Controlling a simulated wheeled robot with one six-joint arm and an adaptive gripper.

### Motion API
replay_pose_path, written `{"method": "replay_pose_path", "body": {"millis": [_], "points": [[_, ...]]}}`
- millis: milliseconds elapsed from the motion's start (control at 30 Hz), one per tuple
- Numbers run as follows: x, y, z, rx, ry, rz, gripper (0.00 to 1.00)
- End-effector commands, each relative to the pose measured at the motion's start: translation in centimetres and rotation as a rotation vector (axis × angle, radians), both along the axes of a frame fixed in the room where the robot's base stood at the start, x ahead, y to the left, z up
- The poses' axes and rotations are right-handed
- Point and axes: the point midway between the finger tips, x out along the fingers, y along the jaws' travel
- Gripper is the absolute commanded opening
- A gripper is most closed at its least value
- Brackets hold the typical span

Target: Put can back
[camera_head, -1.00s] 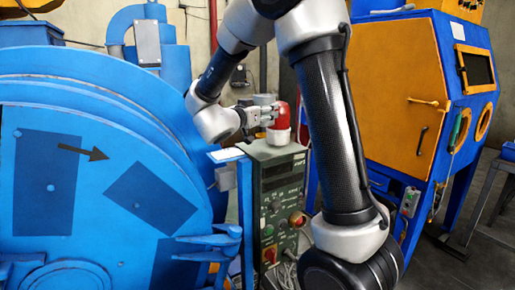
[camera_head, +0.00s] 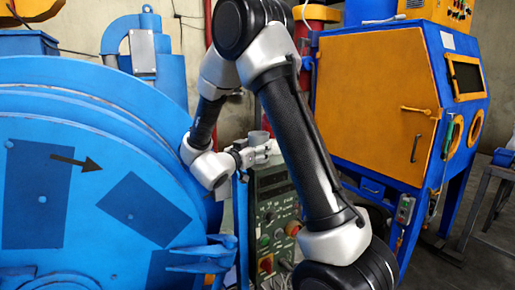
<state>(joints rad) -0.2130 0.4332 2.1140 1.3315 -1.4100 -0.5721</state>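My gripper (camera_head: 266,151) is just above the top of the green control box (camera_head: 272,212), pointing right. Its fingertips run in behind my dark forearm, so I cannot tell whether it is open or shut. No red can shows clearly at the gripper; the forearm covers the area to its right. A grey cylinder (camera_head: 258,137) shows just behind the gripper.
A large blue drum machine (camera_head: 90,190) fills the left. An orange and blue cabinet (camera_head: 375,95) stands at the right.

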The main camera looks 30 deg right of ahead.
Motion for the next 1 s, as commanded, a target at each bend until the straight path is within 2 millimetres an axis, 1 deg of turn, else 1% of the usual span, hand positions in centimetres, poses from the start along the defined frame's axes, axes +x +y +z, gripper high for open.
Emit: {"method": "replay_pose_path", "body": {"millis": [33,67,100,167,200,467,567,667,733,1000], "points": [[0.0,0.0,-0.2,0.0,0.001,0.0,0.28],[0.0,0.0,-0.2,0.0,0.001,0.0,0.61],[0.0,0.0,-0.2,0.0,0.0,0.0,0.68],[0.0,0.0,-0.2,0.0,0.0,0.0,0.79],[0.0,0.0,-0.2,0.0,0.0,0.0,0.81],[0.0,0.0,-0.2,0.0,0.001,0.0,0.81],[0.0,0.0,0.2,0.0,-0.001,0.0,0.81],[-0.5,1.1,0.2,0.0,0.001,0.004,0.81],[-1.1,2.3,0.2,0.0,0.001,0.005,0.81],[-4.0,7.7,0.2,0.0,0.001,0.006,0.81]]}}
